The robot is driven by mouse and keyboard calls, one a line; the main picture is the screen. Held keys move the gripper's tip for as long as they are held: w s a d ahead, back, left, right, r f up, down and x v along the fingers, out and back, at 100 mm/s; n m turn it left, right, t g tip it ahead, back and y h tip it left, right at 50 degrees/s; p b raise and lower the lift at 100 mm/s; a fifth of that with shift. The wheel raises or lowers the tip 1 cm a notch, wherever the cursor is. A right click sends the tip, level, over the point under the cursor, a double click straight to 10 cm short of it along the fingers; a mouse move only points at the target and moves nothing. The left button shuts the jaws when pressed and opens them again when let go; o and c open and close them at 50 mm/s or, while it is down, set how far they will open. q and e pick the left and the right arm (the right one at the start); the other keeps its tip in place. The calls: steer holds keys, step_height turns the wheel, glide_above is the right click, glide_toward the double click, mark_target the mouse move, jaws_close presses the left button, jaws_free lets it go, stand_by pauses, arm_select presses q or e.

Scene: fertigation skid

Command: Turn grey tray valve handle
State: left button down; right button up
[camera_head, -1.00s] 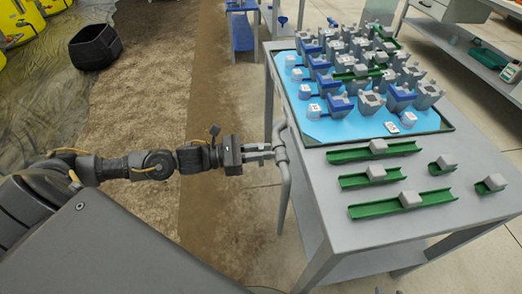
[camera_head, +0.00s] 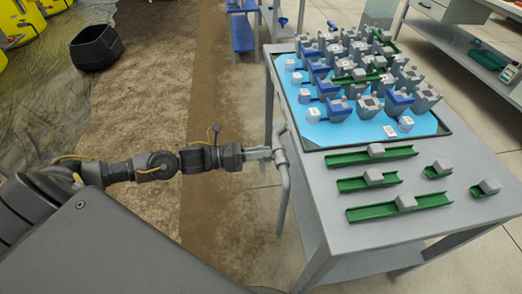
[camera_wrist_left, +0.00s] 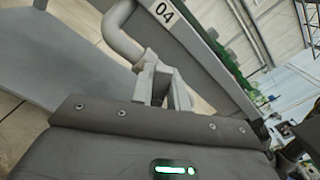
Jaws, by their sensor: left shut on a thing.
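The grey tray valve handle (camera_head: 280,157) looks like a bent grey pipe at the left edge of the grey table. It has a short piece at the top and a long leg hanging down. My left gripper (camera_head: 263,153) reaches it from the left and is shut on it near the upper bend. In the left wrist view, the fingers (camera_wrist_left: 164,88) stand close together, and the curved grey pipe (camera_wrist_left: 122,35) runs up just beyond them. The exact contact is partly hidden by the fingers. My right gripper is out of view.
A blue-lined tray (camera_head: 322,133) with blue and grey pots covers the back of the grey table (camera_head: 345,238). Several green channels with grey blocks, including one long channel (camera_head: 372,157), lie in front. A label "04" (camera_wrist_left: 164,13) marks the table edge. Open floor lies left.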

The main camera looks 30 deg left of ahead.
arm_select(q)
steer(key=shift+n, duration=0.5)
steer(key=shift+w+a+n+p, duration=0.1)
steer(key=shift+n+p, duration=0.2)
steer(key=shift+n, duration=0.1)
steer(key=n, duration=0.1)
steer(key=n+p, duration=0.1)
steer(key=shift+w+a+f+n, duration=0.1)
steer(key=shift+w+f+n, duration=0.05)
steer(key=shift+n, duration=0.25)
steer(key=n, duration=0.1)
steer(key=n+p, duration=0.1)
steer(key=shift+w+a+f+n, duration=0.1)
steer(key=shift+f+n, duration=0.1)
steer(key=shift+n, duration=0.1)
steer(key=shift+f+n+p, duration=0.25)
steer(key=shift+n+p, duration=0.15)
steer(key=shift+n, duration=0.7)
steer(key=shift+f+n+p, duration=0.2)
steer(key=shift+n+p, duration=0.2)
steer(key=shift+n, duration=0.7)
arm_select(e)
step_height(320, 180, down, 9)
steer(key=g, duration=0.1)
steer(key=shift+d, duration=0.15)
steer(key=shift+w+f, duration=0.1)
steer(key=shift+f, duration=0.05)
arm_select(q)
steer(key=c, duration=1.4)
jaws_free()
